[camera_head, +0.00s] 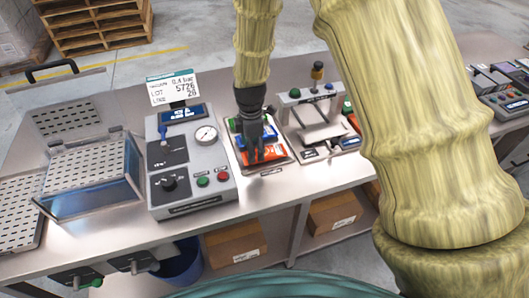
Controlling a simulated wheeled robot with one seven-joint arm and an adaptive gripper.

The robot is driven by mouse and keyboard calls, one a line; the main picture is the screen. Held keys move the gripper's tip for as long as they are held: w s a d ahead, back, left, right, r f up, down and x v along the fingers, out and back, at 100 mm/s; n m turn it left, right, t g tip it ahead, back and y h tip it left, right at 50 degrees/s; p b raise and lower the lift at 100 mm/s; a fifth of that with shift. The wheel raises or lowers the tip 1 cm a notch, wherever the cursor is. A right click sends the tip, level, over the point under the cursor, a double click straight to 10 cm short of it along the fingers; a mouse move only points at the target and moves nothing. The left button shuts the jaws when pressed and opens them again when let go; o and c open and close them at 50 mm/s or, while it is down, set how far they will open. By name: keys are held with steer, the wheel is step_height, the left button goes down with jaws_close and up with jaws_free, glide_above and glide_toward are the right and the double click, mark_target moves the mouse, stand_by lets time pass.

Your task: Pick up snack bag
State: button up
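A small shallow tray (270,169) on the metal bench holds several bright packets. An orange packet (274,152) lies nearest the front of the tray. Blue packets (270,132) and a bit of green show behind it. My gripper (254,157) points down over the tray, with its dark fingers in front of the orange packet. The fingers hide part of the packets. I cannot tell whether they touch the orange packet or hover above it, or how far apart they are.
Left of the tray stands a grey control box (190,185) with a gauge, buttons and a raised display sign (173,88). Right of it is a small press-like device (318,125). A perforated metal box (92,170) stands at the left. Cardboard boxes (233,245) sit under the bench.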

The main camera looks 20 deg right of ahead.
steer(key=shift+f+p, duration=0.55)
steer(key=shift+f, duration=1.25)
steer(key=c, duration=0.8)
